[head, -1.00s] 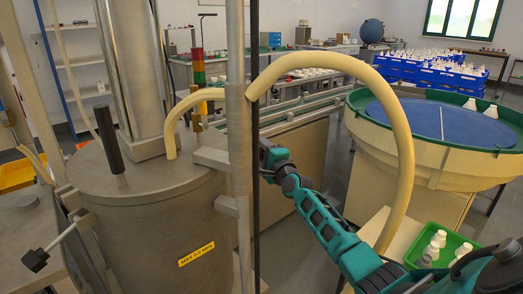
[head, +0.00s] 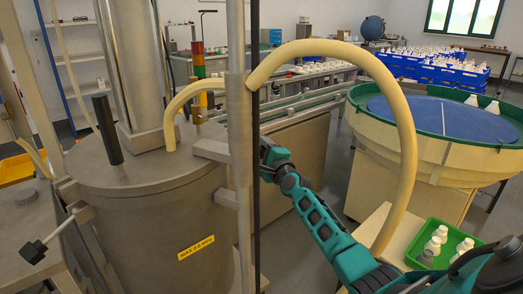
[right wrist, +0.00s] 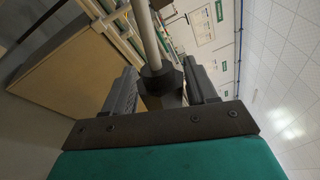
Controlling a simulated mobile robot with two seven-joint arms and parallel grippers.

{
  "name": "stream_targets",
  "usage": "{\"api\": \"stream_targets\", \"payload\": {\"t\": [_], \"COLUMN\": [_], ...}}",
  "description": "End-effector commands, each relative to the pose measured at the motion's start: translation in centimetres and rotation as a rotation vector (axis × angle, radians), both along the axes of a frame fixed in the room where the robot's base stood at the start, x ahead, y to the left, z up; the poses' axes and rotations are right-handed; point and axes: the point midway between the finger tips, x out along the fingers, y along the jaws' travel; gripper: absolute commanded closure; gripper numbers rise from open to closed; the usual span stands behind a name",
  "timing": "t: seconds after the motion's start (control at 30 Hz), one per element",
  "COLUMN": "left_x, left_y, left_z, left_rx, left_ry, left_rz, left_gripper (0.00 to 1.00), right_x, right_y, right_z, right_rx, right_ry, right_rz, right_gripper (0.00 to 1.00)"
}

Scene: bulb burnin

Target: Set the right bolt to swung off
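The right bolt (right wrist: 149,35) shows in the right wrist view as a grey metal rod with a black knob (right wrist: 160,80) at its near end. My right gripper (right wrist: 162,82) has its two dark fingers on either side of this knob; whether they press on it is unclear. In the head view my right gripper is largely hidden behind the upright pole, to the right of the steel vessel (head: 150,215), and the right bolt cannot be made out. The left bolt's black knob (head: 34,252) sticks out at the vessel's left. My left gripper is not in view.
A thick upright pole (head: 239,130) and a beige hose (head: 408,135) stand in front of the right arm. A round feeder bowl (head: 430,150) and a green tray (head: 425,250) with white bottles are at the right. A conveyor runs behind.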

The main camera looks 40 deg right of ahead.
Motion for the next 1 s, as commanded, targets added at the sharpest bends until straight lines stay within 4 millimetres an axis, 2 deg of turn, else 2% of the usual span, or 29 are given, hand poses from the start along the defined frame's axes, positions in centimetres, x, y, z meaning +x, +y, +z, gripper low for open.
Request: {"api": "stream_targets", "payload": {"t": [0.13, 0.47, 0.67, 1.0], "left_x": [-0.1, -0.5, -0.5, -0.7], "left_y": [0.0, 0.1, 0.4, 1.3], "left_z": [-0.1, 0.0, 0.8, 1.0], "left_rx": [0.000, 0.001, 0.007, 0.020], "left_ry": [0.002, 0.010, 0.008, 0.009], "left_rz": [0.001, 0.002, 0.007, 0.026], "left_gripper": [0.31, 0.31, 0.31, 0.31], "right_x": [0.0, -0.5, -3.1, -9.4], "right_y": [0.0, 0.1, 0.6, 1.7], "right_z": [0.0, 0.1, 0.1, -0.4], "right_rx": [-0.003, -0.004, -0.004, -0.004], "right_ry": [0.000, 0.000, 0.002, 0.002], "right_rz": [0.000, 0.000, 0.000, -0.001], "right_gripper": [0.31, 0.31, 0.31, 0.31]}}
